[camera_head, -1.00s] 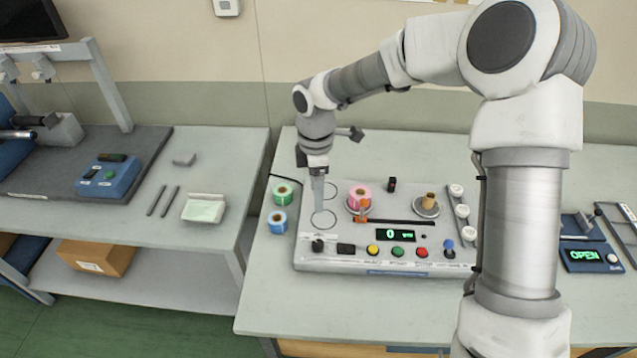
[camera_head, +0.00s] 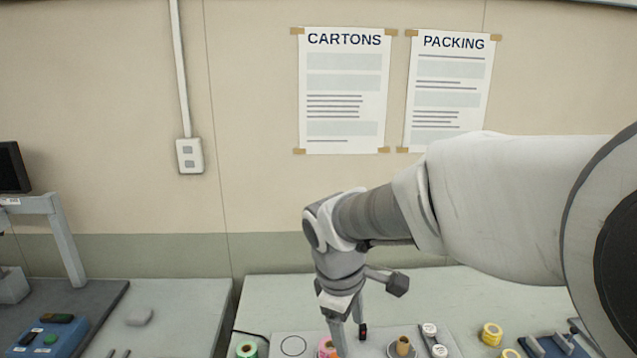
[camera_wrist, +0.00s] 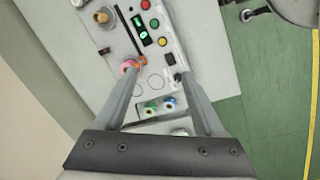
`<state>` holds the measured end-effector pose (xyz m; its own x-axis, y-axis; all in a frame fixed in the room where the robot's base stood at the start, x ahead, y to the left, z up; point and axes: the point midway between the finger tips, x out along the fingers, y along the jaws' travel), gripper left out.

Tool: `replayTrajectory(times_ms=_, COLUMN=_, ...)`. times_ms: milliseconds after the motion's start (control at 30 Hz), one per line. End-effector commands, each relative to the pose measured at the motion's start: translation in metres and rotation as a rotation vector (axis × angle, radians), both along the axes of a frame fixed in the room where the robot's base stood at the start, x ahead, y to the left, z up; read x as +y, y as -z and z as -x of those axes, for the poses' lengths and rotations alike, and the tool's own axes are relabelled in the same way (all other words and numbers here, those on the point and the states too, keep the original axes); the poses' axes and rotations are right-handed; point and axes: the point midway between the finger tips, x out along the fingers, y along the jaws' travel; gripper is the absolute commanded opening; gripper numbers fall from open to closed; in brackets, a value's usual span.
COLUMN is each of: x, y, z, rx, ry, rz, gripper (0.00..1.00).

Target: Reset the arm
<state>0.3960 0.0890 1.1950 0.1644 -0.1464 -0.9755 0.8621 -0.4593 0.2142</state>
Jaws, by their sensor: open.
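My gripper (camera_head: 348,325) hangs from my arm above the far side of the rewinder panel (camera_head: 290,337) in the head view, with its fingers pointing down. In the wrist view my gripper (camera_wrist: 163,92) is open, its two fingers spread wide with nothing held between them. The panel (camera_wrist: 112,47) lies below, apart from the fingertips. A pink roll (camera_wrist: 130,65) sits on the panel near the left fingertip in that view. The lower part of the panel is cut off in the head view.
A green roll (camera_head: 246,349) stands left of the panel. Yellow rolls (camera_head: 492,333) lie to its right. The wall behind carries two posters (camera_head: 343,130) and an outlet (camera_head: 190,156). A side table (camera_head: 185,310) stands at left across a gap.

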Motion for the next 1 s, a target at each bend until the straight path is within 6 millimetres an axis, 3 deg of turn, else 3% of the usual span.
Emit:
replayTrajectory(times_ms=100, x=-0.019, y=-0.021, z=0.019, rx=-0.065, ry=0.141, rz=-0.025, gripper=0.71)
replayTrajectory(times_ms=400, x=-0.058, y=-0.055, z=0.072, rx=-0.213, ry=0.5, rz=-0.148, gripper=0.71)
replayTrajectory(times_ms=700, x=-0.083, y=-0.069, z=0.125, rx=-0.332, ry=0.829, rz=-0.347, gripper=0.71)
replayTrajectory(times_ms=1000, x=-0.089, y=-0.069, z=0.149, rx=-0.372, ry=0.985, rz=-0.475, gripper=0.71)
